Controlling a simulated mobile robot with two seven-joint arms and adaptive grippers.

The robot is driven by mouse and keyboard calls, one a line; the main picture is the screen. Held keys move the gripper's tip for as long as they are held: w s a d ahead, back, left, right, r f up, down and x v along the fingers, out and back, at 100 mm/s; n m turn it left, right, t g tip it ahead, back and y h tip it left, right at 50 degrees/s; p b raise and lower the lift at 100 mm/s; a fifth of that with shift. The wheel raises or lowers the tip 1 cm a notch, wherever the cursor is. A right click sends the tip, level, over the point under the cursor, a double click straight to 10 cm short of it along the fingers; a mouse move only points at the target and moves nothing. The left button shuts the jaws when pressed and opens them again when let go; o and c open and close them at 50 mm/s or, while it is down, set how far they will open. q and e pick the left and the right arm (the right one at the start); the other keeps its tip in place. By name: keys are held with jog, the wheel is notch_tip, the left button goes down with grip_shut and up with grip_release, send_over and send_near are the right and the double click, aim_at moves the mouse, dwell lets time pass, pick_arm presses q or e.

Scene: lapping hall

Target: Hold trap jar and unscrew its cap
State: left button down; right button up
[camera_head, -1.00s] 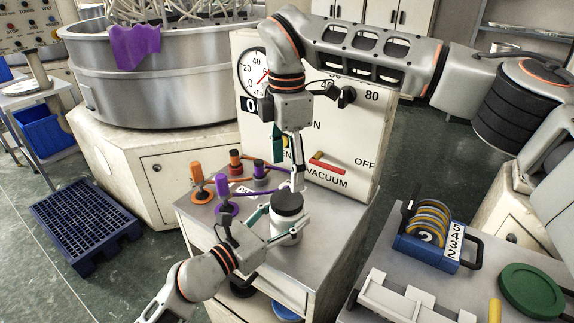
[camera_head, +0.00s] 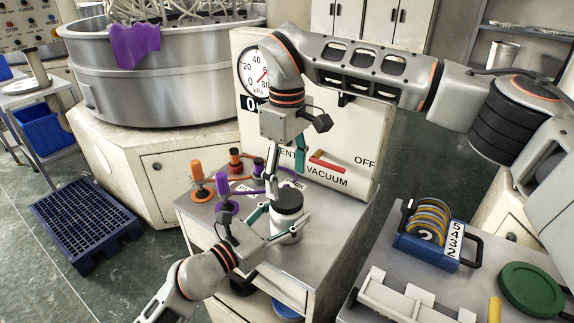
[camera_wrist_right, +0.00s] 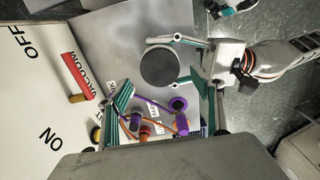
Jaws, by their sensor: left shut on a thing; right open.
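The trap jar (camera_head: 288,228) is a white jar with a dark cap (camera_head: 288,201), upright on the grey cabinet top. My left gripper (camera_head: 277,232) is shut on the jar's body, coming from the lower left. My right gripper (camera_head: 272,196) points down with its fingers apart, just behind and left of the cap. In the right wrist view the cap (camera_wrist_right: 159,67) shows as a dark disc beyond my right fingers, with nothing between them on it. My left gripper's fingers (camera_wrist_right: 176,66) lie around the jar there.
A vacuum panel with a gauge and a red lever (camera_head: 328,162) stands behind. Orange (camera_head: 196,180) and purple (camera_head: 221,187) valves with hoses are left of the jar. A side table with a blue disc rack (camera_head: 428,244) and a green disc (camera_head: 531,289) is at the right.

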aim_at(287, 197)
jog(key=shift+f, duration=2.6)
